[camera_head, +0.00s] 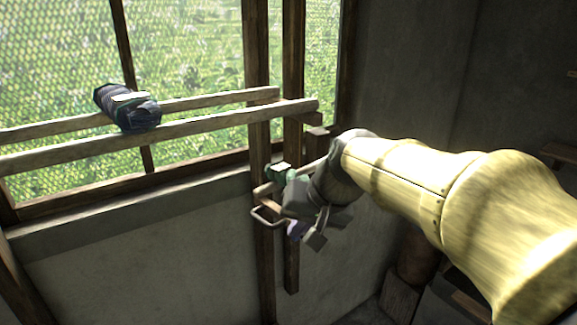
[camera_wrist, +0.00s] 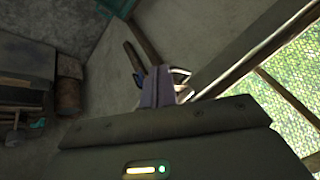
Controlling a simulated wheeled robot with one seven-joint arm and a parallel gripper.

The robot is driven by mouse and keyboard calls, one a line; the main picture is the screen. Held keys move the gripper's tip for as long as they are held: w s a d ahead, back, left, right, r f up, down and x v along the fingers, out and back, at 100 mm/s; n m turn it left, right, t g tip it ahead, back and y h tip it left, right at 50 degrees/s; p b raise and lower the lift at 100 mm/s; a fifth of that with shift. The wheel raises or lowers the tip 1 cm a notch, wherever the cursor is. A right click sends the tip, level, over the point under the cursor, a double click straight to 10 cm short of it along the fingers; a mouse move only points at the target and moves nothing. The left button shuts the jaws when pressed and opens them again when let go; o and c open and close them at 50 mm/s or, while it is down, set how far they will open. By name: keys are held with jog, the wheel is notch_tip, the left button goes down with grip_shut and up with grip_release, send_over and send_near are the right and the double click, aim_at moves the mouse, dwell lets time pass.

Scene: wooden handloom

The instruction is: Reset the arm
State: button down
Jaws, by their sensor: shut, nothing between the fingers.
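My arm reaches in from the right in the head view and ends in my gripper (camera_head: 303,232), which hangs in front of the dark wooden post (camera_head: 265,272). My gripper is shut and empty.
Two wooden rails (camera_head: 215,123) run in front of the mesh window (camera_head: 190,45) at left. A dark rolled bundle (camera_head: 128,108) lies across them. A brown cylindrical object (camera_wrist: 69,92) and shelves (camera_wrist: 25,62) stand at left in the wrist view.

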jog(key=s+d+f+h, duration=0.1)
jog(key=s+d+f, duration=0.2)
jog(key=f, duration=0.4)
jog(key=s+d+f+g+h, duration=0.1)
jog(key=s+d+f, duration=0.2)
jog(key=d+f, duration=0.3)
jog(key=s+d+f+g+h, duration=0.1)
jog(key=s+d+f+h, duration=0.1)
jog(key=f, duration=0.7)
jog(key=shift+s+d, duration=0.9)
jog(key=shift+d, duration=0.25)
